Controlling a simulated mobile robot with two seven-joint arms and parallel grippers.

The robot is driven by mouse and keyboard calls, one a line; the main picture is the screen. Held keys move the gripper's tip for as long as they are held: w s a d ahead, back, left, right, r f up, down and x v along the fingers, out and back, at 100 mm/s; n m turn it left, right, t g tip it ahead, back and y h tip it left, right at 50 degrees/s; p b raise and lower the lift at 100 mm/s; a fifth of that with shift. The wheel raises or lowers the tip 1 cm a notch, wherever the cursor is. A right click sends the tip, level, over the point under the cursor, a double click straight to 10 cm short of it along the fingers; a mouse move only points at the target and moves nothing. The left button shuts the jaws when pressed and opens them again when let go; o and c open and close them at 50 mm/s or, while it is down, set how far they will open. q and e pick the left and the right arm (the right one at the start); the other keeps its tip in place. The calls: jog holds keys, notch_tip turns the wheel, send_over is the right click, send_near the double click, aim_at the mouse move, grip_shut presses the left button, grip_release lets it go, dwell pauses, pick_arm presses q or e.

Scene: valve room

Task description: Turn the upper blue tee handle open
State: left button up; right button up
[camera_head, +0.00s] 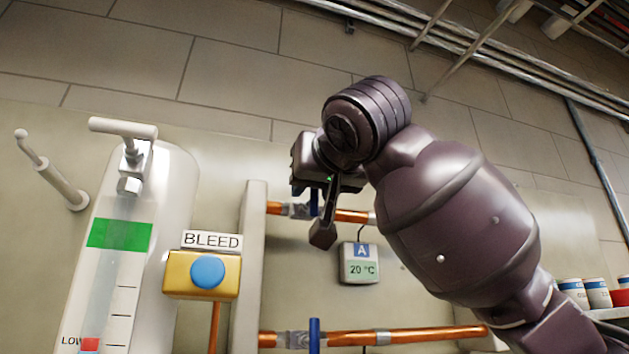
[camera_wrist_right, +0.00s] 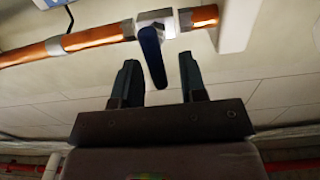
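The upper blue tee handle (camera_wrist_right: 152,57) sits on a pale valve body (camera_wrist_right: 157,18) on the upper copper pipe (camera_head: 352,216). In the right wrist view the handle stands across the pipe, its free end between my two fingers, with visible gaps on both sides. My right gripper (camera_wrist_right: 159,60) is open around it; I see no contact. In the head view my right gripper (camera_head: 322,233) hides most of this handle. A lower blue handle (camera_head: 314,334) stands on the lower copper pipe (camera_head: 405,336). My left gripper is not in view.
A yellow box with a blue button (camera_head: 207,272) under a BLEED sign (camera_head: 212,240) is left of the pipes. A white level gauge (camera_head: 122,237) stands farther left. Cans (camera_head: 597,292) sit at the right.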

grip_shut()
jog(key=shift+a+n, duration=0.1)
jog(key=shift+n, duration=0.2)
jog(key=n, duration=0.4)
jog(key=a+n, duration=0.1)
jog(key=n, duration=0.3)
jog(key=f+n, duration=0.1)
jog(key=n, duration=0.3)
jog(key=shift+s+a+n, duration=0.35)
jog(key=shift+n, duration=0.05)
jog(key=shift+a+f+n, duration=0.1)
jog(key=shift+f+n, duration=0.15)
jog(key=shift+n, duration=0.85)
jog(key=shift+f+n, duration=0.25)
jog(key=shift+n, duration=0.85)
